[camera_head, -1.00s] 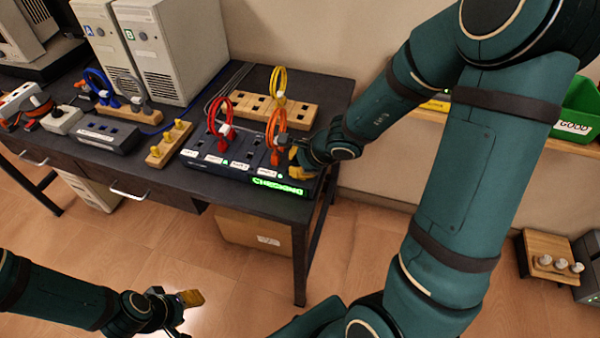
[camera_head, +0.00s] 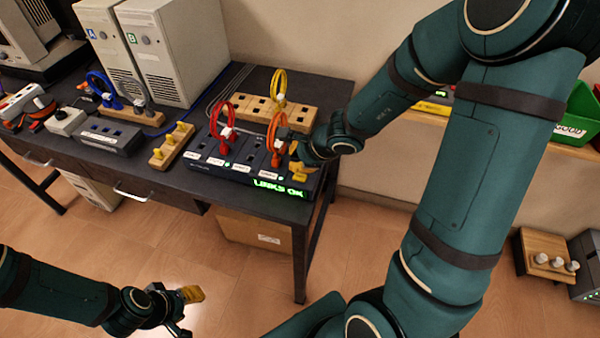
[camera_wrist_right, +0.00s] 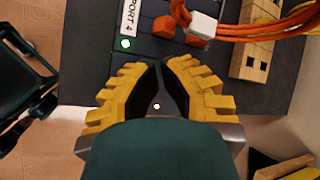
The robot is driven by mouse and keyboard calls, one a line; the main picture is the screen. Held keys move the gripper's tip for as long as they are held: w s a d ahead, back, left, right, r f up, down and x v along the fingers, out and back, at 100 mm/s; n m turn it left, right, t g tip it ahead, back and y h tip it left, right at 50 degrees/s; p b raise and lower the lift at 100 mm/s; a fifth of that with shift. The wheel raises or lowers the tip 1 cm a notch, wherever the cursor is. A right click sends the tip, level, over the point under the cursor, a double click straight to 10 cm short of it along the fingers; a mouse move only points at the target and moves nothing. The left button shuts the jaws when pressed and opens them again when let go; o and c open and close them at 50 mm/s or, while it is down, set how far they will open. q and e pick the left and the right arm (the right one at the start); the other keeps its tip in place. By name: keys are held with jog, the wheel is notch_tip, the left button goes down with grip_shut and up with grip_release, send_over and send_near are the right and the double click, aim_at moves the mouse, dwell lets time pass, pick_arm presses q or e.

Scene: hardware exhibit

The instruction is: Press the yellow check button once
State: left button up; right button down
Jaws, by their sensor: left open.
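The dark switch box (camera_head: 215,170) sits at the right front of the desk. Its green display (camera_head: 277,187) reads "LINKS OK". A yellow patch (camera_head: 300,177) at the box's right end looks like the check button, just below my right gripper (camera_head: 296,164). I cannot tell whether they touch. In the wrist view my right gripper (camera_wrist_right: 159,66) has its yellow-backed fingertips together with nothing between them, beside the "PORT 4" label (camera_wrist_right: 128,15); the button is hidden there. My left gripper (camera_head: 187,312) is open and empty, low above the floor.
Red (camera_head: 226,128) and orange (camera_head: 275,138) cable loops stand in the box near my right gripper. A wooden block with a yellow loop (camera_head: 279,84) is behind. Two computer towers (camera_head: 170,50) stand at the back left. A green bin (camera_head: 580,115) is at right.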

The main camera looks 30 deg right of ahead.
jog(key=shift+r+p, duration=1.5)
jog(key=shift+r, duration=0.5)
jog(key=shift+f, duration=0.1)
